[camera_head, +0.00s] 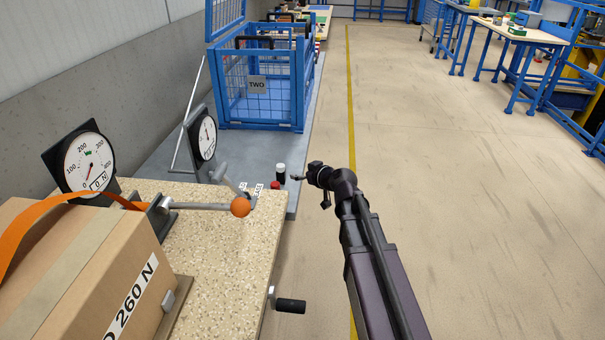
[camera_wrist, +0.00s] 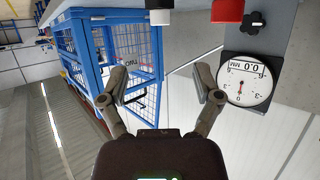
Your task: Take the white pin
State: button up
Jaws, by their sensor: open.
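A white-topped pin with a black lower part (camera_head: 281,173) stands upright near the right edge of the grey bench in the head view. In the wrist view, which is upside down, the white part of the pin (camera_wrist: 157,17) shows at the top edge, with its black part cut off by the frame. My gripper (camera_head: 311,190) is to the right of the pin, apart from it. In the wrist view my gripper (camera_wrist: 160,98) has its fingers spread with nothing between them.
A red piece (camera_wrist: 227,11) and a black knob (camera_wrist: 256,22) are close to the pin. A dial gauge (camera_head: 203,138) stands behind left. A blue mesh cage (camera_head: 263,125) marked TWO is farther back. An orange-ball lever (camera_head: 240,207) is nearer. Open floor (camera_head: 480,220) lies right.

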aim_at(283, 168)
jog(key=b+x, duration=0.5)
jog(key=x, duration=0.8)
jog(key=shift+w+f, duration=0.1)
grip_shut()
dwell(0.4)
